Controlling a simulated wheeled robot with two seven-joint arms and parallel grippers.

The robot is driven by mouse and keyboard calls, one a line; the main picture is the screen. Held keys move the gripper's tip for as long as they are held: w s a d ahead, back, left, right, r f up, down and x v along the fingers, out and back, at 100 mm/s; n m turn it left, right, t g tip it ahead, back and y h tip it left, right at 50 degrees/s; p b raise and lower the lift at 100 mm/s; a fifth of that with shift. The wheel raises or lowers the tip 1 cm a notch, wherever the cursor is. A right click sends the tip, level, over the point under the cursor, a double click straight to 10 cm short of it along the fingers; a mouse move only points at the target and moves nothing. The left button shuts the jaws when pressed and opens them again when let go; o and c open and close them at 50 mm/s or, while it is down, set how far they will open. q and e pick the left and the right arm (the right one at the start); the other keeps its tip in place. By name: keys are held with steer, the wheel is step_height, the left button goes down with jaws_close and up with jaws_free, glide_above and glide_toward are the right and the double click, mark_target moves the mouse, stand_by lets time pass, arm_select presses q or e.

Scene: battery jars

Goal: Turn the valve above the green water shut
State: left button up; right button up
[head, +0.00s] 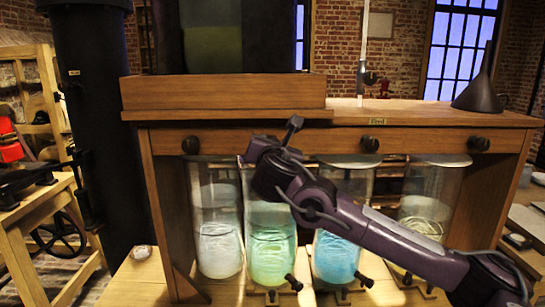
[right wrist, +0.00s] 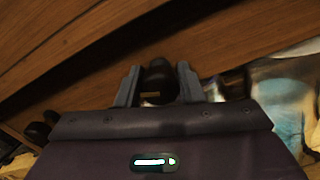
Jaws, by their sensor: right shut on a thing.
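The jar of green water (head: 270,240) is second from the left under the wooden bench. My right gripper (head: 291,130) reaches across from the right to the bench's front rail above this jar. It hides the valve there in the head view. In the right wrist view the black valve knob (right wrist: 157,82) sits between the two fingers of my right gripper (right wrist: 157,72), which is shut on it. How far the valve is turned cannot be told. My left gripper is not in view.
Other black knobs show on the rail: left (head: 190,145), right of my gripper (head: 370,144) and far right (head: 478,144). Below stand a whitish jar (head: 219,235), a blue jar (head: 337,255) and a yellowish jar (head: 425,215), partly behind my arm. A black funnel (head: 479,95) stands on top.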

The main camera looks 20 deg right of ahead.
steer(key=m+b, duration=0.1)
steer(key=m, duration=0.1)
steer(key=m+b, duration=0.1)
steer(key=b, duration=0.1)
steer(key=shift+f+m, duration=0.3)
steer(key=shift+m, duration=0.1)
steer(key=m+b, duration=0.2)
steer(key=shift+m+b, duration=0.3)
steer(key=shift+b, duration=0.05)
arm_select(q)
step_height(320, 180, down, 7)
arm_select(e)
steer(key=shift+d+m+b, duration=0.1)
steer(key=shift+m+b, duration=0.2)
steer(key=shift+m, duration=0.2)
steer(key=m+b, duration=0.2)
steer(key=m, duration=0.2)
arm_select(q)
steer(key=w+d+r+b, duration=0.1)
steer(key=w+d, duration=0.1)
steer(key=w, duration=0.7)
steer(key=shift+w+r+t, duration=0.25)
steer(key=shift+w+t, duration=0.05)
arm_select(e)
steer(key=shift+r+m, duration=0.1)
steer(key=shift+m, duration=1.2)
steer(key=o, duration=0.9)
